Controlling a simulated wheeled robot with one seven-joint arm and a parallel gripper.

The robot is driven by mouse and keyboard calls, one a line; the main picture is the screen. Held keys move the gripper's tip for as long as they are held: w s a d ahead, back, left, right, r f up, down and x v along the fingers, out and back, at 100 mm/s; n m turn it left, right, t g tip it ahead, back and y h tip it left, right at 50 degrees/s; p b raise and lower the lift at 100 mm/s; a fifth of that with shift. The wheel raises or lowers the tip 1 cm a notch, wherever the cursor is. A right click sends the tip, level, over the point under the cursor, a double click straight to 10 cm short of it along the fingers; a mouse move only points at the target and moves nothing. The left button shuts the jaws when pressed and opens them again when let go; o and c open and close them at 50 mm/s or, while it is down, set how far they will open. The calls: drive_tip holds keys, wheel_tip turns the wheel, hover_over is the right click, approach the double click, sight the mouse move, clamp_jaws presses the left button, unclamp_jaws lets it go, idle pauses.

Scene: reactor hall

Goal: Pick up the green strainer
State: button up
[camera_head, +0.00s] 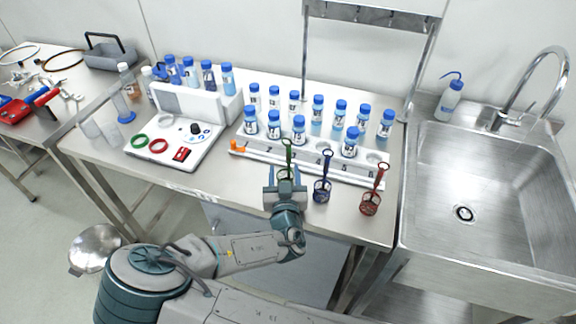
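The green strainer (289,153) stands near the front edge of the steel table, its thin handle pointing up. Its lower part is mostly hidden by my gripper. My gripper (284,172) is right in front of it, with its two fingers apart and the strainer showing between or just behind them. I cannot tell whether the fingers touch it. A blue strainer (322,188) stands just to the right, and a red strainer (371,198) further right.
Behind the strainers is a white numbered rack (262,157) with several blue-capped bottles. A white device (165,145) with green and red rings is to the left. A steel sink (465,185) is at the right. A narrow bare strip lies along the table front.

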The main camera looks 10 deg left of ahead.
drive_tip(key=c, duration=0.6)
drive_tip(key=shift+o, duration=0.2)
drive_tip(key=shift+d, duration=0.1)
